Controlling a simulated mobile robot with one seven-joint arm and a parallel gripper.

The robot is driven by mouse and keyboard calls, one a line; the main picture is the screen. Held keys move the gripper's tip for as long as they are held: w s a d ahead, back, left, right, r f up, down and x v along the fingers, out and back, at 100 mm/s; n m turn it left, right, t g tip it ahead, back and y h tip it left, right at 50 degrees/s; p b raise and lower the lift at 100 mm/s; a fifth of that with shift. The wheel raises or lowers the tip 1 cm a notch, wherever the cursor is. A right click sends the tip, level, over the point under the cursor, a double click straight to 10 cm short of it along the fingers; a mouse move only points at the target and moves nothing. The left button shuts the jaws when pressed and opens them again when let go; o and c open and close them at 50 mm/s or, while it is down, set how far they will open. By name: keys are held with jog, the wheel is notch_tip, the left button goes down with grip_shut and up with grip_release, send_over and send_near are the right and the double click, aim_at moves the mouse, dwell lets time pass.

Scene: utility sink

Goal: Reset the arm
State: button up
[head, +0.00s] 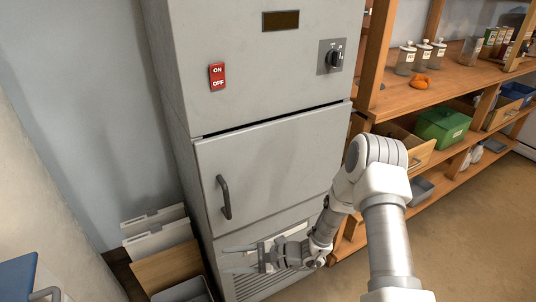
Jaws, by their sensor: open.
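My gripper (241,260) is low in front of the grey cabinet (267,165), near its vented lower panel. Its two fingers point left and are apart, with nothing seen between them. My arm comes in from the bottom right, bends at a high elbow and runs down and left to the gripper. I cannot tell whether the gripper touches the panel.
The cabinet has a dark door handle (224,197), a red ON/OFF switch (217,77) and a black knob (334,58). Wooden shelves (440,92) with bottles and a green box (443,125) stand right. Boards and a grey bin (183,291) sit left. Floor is clear at right.

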jog(key=s+d+r+n+g+h, duration=0.1)
jog(key=s+d+r+n+h, duration=0.15)
jog(key=r, duration=0.45)
jog(key=s+d+r+n+g+h, duration=0.1)
jog(key=s+d+r+n+h, duration=0.1)
jog(key=r+n, duration=0.3)
jog(key=s+d+r+n+g+h, duration=0.1)
jog(key=s+d+r+n+h, duration=0.15)
jog(key=r, duration=0.55)
jog(key=s+d+r+n+t+h, duration=0.2)
jog(key=s+d+r+t+h, duration=0.25)
jog(key=d+r, duration=0.3)
jog(key=s+d+r+n+t+h, duration=0.1)
jog(key=s+d+r+t+h, duration=0.2)
jog(key=s+d+r, duration=0.5)
notch_tip(320, 180, up, 17)
jog(key=w+d+p, duration=0.1)
jog(key=p, duration=1.6)
jog(key=shift+w+d+f+p, duration=0.2)
jog(key=shift+w+p, duration=0.1)
jog(key=shift+a, duration=0.1)
